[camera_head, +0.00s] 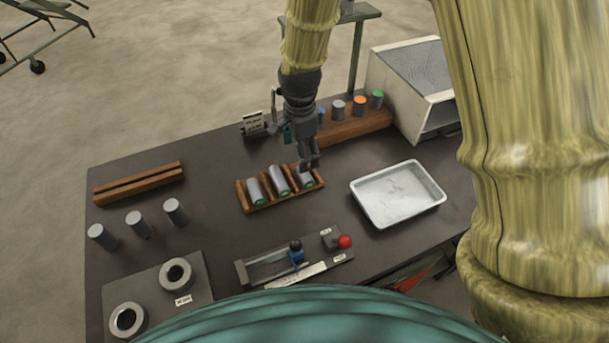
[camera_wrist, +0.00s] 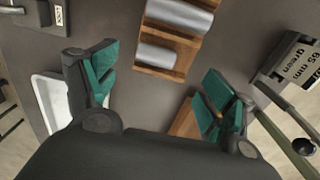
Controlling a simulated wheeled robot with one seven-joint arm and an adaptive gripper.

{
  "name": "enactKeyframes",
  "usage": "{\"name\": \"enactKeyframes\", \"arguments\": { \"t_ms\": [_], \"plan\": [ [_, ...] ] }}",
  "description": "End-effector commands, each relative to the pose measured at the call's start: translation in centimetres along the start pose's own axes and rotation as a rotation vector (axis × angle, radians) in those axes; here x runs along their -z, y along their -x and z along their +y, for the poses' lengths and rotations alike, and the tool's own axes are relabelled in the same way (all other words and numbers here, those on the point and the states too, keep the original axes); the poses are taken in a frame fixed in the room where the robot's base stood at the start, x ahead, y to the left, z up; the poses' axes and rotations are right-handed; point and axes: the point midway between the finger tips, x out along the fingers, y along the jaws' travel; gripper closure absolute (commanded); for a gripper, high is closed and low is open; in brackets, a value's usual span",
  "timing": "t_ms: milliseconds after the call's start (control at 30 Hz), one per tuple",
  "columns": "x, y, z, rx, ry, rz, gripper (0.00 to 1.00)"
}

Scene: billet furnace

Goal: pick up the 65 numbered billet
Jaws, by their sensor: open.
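Three silver billets with green ends lie side by side in a wooden rack (camera_head: 264,208) at the middle of the table: a left one (camera_head: 256,191), a middle one (camera_head: 279,181) and a right one (camera_head: 306,178). No number is legible on them. My gripper (camera_head: 310,164) is above the rack's right end and partly covers the right billet. In the wrist view my gripper (camera_wrist: 160,92) is open and empty, its green-padded fingers wide apart. The rack's nearest billet (camera_wrist: 155,57) lies ahead of the fingers, apart from them. A sign (camera_wrist: 297,66) reads "65 mm green"; it stands at the table's back (camera_head: 253,123).
A white tray (camera_head: 398,194) is right of the rack. A wooden block (camera_head: 355,127) with several colour-topped cylinders stands behind. Three grey cylinders (camera_head: 138,225) stand at left. A fixture with a red knob (camera_head: 344,242) is in front. A grey box (camera_head: 412,85) is at back right.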

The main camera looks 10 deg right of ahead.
Motion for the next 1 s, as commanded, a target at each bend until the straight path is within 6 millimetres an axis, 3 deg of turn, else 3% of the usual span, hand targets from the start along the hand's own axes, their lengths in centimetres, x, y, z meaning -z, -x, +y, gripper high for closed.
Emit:
{"name": "enactKeyframes", "arguments": {
  "t_ms": [300,667,1000],
  "plan": [
    [0.1,-3.2,0.2,-0.003,-0.002,-0.001,0.17],
    [0.4,-4.6,0.2,-0.002,-0.005,-0.001,0.17],
    [1.1,-7.5,0.6,-0.003,-0.003,-0.001,0.17]
  ]
}}
